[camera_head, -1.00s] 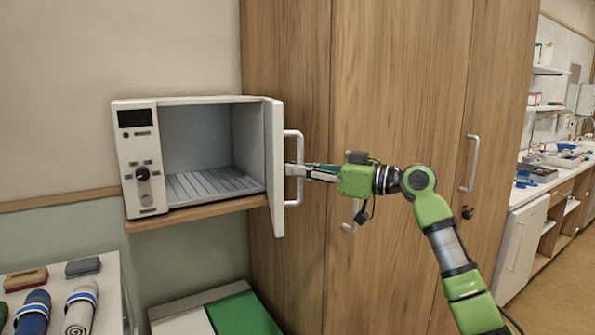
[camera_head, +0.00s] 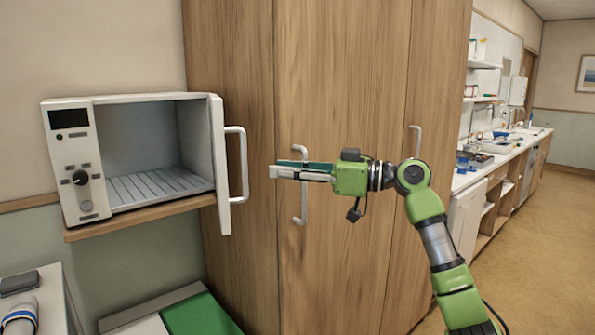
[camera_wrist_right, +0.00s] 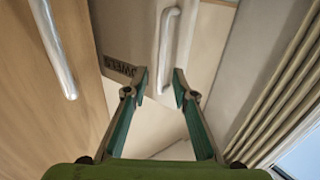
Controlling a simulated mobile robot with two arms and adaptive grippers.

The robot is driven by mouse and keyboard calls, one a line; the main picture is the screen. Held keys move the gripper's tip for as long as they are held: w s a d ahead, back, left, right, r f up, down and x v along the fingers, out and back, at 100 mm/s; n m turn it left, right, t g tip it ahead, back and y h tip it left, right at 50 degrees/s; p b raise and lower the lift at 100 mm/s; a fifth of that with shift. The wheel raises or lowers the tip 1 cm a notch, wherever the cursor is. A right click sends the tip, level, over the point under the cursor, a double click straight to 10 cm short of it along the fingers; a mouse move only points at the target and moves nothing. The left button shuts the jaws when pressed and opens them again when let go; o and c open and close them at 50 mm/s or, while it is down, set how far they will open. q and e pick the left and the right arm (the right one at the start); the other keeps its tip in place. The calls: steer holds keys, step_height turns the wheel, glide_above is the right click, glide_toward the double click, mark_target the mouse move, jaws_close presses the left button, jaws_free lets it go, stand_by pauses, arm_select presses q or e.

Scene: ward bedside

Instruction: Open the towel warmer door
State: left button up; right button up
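The towel warmer (camera_head: 105,99) is a white box on a wooden shelf at the left of the head view. Its door (camera_head: 220,165) stands wide open on the right side, showing an empty ribbed interior (camera_head: 155,187). The door handle (camera_head: 243,165) is a pale vertical bar, also seen in the right wrist view (camera_wrist_right: 168,45). My right gripper (camera_head: 273,171) is just right of the handle, apart from it and empty. In the wrist view its fingers (camera_wrist_right: 160,85) are spread, with the handle beyond the tips. My left gripper is out of view.
A tall wooden cupboard (camera_head: 345,80) with bar handles stands behind my right arm. A white-and-green box (camera_head: 195,315) is below the warmer. Open floor (camera_head: 545,240) lies right.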

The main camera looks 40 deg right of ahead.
steer(key=shift+v, duration=1.4)
